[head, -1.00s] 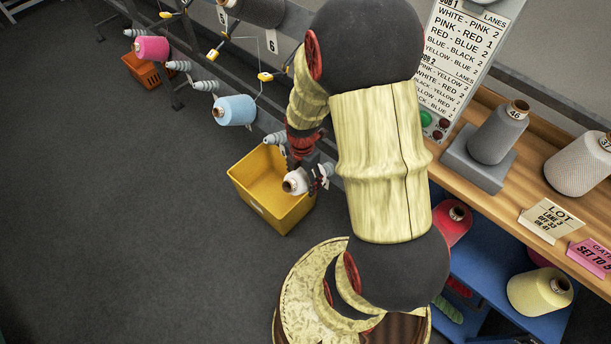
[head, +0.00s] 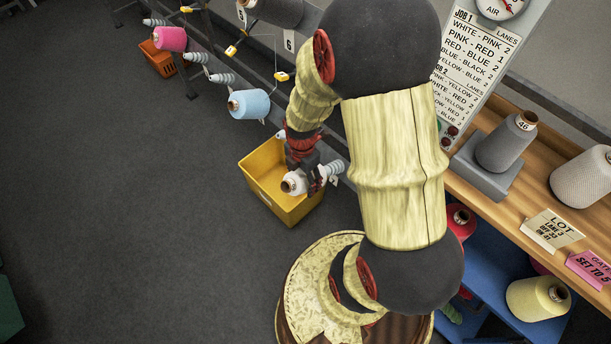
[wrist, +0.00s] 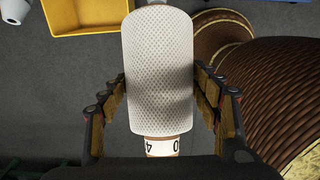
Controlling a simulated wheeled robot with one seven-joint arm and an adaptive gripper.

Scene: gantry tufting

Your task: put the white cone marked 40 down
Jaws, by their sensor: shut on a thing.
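The white cone marked 40 (wrist: 160,75) fills the middle of the wrist view, its brown tube end with the number toward the camera. My gripper (wrist: 160,95) has a finger on each side of it and is shut on it. In the head view the cone (head: 294,184) is small and partly covered by my gripper (head: 308,178). There it appears in front of the yellow crate (head: 262,196). In the wrist view the crate (wrist: 60,22) lies beyond the cone at the upper left, so the cone is not over it in that view.
A rack at the back carries a pink cone (head: 170,38), a light blue cone (head: 248,103) and grey peg holders. An orange crate (head: 157,60) stands at the far left. On the wooden bench (head: 478,200) are a grey cone (head: 506,143) and signs.

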